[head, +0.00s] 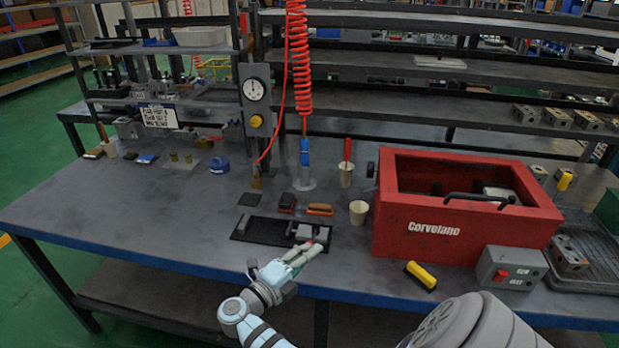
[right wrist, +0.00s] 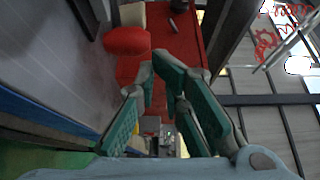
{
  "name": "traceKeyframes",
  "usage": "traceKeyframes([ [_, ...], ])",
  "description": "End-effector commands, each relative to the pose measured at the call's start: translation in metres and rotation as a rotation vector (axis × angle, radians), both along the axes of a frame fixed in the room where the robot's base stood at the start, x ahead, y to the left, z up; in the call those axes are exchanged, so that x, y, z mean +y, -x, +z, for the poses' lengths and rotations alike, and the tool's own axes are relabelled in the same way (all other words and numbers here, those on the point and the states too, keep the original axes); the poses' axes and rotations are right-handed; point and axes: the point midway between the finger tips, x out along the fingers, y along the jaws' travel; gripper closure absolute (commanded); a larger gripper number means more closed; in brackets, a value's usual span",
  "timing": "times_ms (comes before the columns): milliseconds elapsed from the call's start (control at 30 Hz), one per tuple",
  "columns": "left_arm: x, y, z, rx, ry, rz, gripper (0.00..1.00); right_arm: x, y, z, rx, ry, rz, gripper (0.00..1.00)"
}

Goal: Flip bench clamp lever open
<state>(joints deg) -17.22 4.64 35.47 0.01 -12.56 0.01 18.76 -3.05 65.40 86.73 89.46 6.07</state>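The bench clamp, grey metal on a black base plate (head: 262,229), sits near the bench's front edge in the head view. Its grey body (head: 304,232) is at the plate's right end, and a small red part shows just above my fingers. My right gripper (head: 318,248) is at that end, close to the clamp; contact cannot be told. In the right wrist view its teal fingers (right wrist: 155,68) nearly meet at the tips, with nothing seen held. A rounded red piece (right wrist: 127,40), perhaps the lever grip, lies beyond the tips. The lever's angle is largely hidden. My left gripper is not in view.
A red toolbox (head: 470,238) stands right of the clamp, with a cream cup (head: 358,212) between. A yellow-handled item (head: 421,275) and a grey switch box (head: 512,268) lie in front.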

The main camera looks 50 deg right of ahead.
Motion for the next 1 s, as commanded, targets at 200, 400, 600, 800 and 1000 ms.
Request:
traceKeyframes([
  [200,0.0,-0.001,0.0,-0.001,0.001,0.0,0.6,0.003,0.004,0.048,-0.008,0.005,-0.004,1.0],
  [400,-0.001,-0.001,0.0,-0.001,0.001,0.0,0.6,0.006,0.007,0.075,-0.004,0.004,-0.007,1.0],
  [600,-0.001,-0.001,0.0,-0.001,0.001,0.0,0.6,0.007,0.008,0.081,-0.001,0.003,-0.008,1.0],
  [800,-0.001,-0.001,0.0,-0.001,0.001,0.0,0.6,0.007,0.008,0.08,0.0,0.002,-0.008,1.0],
  [1000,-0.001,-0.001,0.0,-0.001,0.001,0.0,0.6,0.007,0.008,0.08,0.001,0.002,-0.008,1.0],
])
